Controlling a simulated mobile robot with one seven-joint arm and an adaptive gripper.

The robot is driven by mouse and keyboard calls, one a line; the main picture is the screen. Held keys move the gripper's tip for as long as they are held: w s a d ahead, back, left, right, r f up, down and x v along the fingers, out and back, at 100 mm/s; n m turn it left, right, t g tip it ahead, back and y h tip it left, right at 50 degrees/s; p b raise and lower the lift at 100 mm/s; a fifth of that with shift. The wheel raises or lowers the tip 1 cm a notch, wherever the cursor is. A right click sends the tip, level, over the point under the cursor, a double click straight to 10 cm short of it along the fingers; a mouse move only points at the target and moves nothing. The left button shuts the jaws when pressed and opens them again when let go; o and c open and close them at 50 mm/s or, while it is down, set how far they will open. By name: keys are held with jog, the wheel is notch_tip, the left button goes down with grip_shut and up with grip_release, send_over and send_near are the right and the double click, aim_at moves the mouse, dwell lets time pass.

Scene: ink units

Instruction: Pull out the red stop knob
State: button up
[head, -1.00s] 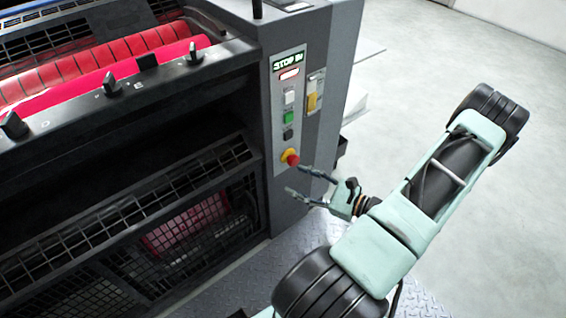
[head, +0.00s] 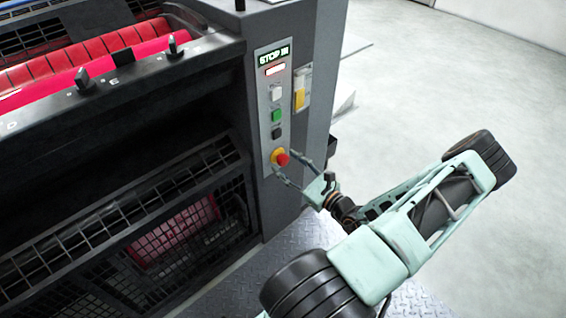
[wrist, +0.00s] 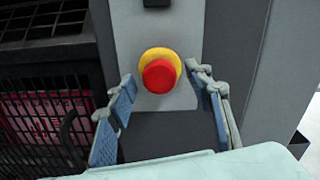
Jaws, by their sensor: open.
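The red stop knob (head: 283,158) sits on a yellow collar (head: 276,154) at the bottom of the grey control panel (head: 265,108). In the wrist view the red knob (wrist: 159,76) shows in the upper middle, with the yellow collar (wrist: 149,54) behind it. My gripper (head: 291,171) is open, its fingers pointing at the panel. In the wrist view the fingers of my gripper (wrist: 166,90) stand to the left and right of the knob, with gaps on both sides. Neither finger visibly touches it.
Above the knob are a black button (head: 277,132), a green button (head: 277,115), a white button (head: 276,92) and a lit display (head: 274,56). A yellow switch (head: 299,98) is right of the panel. Open floor (head: 430,90) lies to the right.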

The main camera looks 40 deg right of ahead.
jog(key=shift+w+a, duration=0.1)
jog(key=shift+w, duration=1)
grip_shut()
